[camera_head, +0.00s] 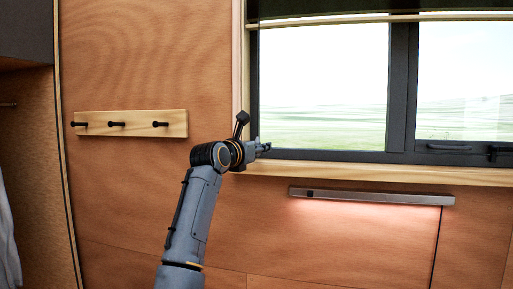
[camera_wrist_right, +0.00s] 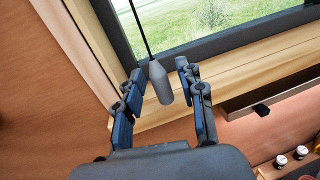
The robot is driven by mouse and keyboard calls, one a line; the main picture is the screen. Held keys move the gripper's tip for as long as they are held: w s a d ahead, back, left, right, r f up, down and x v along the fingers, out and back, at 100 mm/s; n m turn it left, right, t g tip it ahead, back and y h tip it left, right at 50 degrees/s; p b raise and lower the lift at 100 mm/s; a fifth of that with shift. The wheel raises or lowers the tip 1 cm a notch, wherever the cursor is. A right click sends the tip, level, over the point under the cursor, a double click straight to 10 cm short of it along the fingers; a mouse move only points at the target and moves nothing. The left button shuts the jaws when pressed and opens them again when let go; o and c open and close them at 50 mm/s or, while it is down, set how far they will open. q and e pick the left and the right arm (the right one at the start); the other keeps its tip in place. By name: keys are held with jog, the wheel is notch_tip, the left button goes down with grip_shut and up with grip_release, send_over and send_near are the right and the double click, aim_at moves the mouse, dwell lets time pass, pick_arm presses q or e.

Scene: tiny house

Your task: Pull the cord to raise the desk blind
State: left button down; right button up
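The desk blind shows as a dark band (camera_head: 300,7) with a pale wooden rail, across the top of the window. In the right wrist view a thin dark cord (camera_wrist_right: 140,28) runs down to a grey tapered cord pull (camera_wrist_right: 160,83). The pull lies between the two fingers of my right gripper (camera_wrist_right: 157,74), which is open, with gaps visible beside the pull. In the head view my right gripper (camera_head: 263,146) is at the lower left corner of the window; the cord and pull cannot be made out there. My left gripper is out of view.
A wooden sill (camera_head: 380,171) runs below the dark window frame (camera_head: 340,156). A lit bar lamp (camera_head: 370,196) is on the wall under it. A peg rail (camera_head: 130,123) is on the wall at left. Small containers (camera_wrist_right: 282,160) stand at lower right in the wrist view.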

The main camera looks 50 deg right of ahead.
jog(key=v, duration=1.2)
jog(key=shift+a, duration=0.2)
jog(key=shift+r, duration=0.1)
